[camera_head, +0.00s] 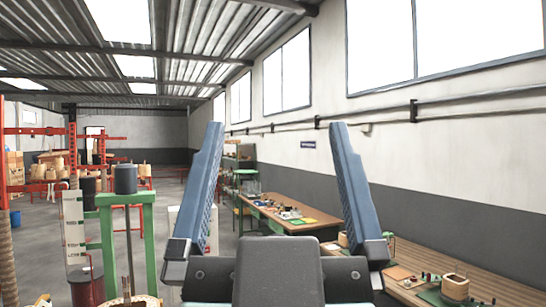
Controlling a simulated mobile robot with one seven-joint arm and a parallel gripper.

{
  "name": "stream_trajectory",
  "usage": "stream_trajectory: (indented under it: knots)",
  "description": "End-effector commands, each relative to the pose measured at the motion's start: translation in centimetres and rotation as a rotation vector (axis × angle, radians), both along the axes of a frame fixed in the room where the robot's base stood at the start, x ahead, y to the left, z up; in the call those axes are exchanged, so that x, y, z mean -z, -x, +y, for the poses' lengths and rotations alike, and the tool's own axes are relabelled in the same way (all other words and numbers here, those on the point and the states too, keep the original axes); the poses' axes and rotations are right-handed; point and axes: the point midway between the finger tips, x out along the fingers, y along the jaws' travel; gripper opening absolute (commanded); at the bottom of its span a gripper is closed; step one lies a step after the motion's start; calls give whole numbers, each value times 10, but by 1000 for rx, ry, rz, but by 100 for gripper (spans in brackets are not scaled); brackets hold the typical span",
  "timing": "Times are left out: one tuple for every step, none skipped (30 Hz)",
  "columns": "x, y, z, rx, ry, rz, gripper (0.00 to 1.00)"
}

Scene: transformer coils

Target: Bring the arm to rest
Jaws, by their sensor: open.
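My gripper (276,130) fills the lower middle of the head view. Its two long blue-grey fingers point upward and stand wide apart. Nothing is between them except the view of the far workbench and wall. The gripper is open and empty. The rest of my arm is hidden below the picture edge.
A green-framed machine (143,245) with a dark cylinder stands close at the left. A wooden workbench (508,290) with small parts runs along the right wall, and another bench (262,208) lies farther back. Red racks (72,160) stand at far left. Open floor (168,190) shows between.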

Motion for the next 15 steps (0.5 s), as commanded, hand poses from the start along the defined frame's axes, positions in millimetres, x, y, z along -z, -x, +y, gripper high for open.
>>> stream_trajectory:
  knots:
    - [-6,6,3,-2,4,-25,100]
    - [-8,9,3,-4,5,-33,100]
    - [-9,10,4,-4,7,-39,100]
    - [-9,10,4,-4,7,-40,100]
    - [-9,10,4,-4,7,-40,100]
    - [-9,10,4,-3,6,-39,100]
    - [-9,10,4,-3,6,-38,100]
    - [-9,9,4,-3,6,-37,100]
    - [-8,9,4,-3,6,-37,100]
    - [-8,9,4,-3,6,-36,100]
    - [-8,9,3,-3,6,-36,100]
    - [-6,9,3,-3,6,-35,100]
    - [-2,9,3,-4,5,-35,100]
    - [3,9,3,-4,5,-34,100]
    - [10,9,4,-5,5,-34,100]
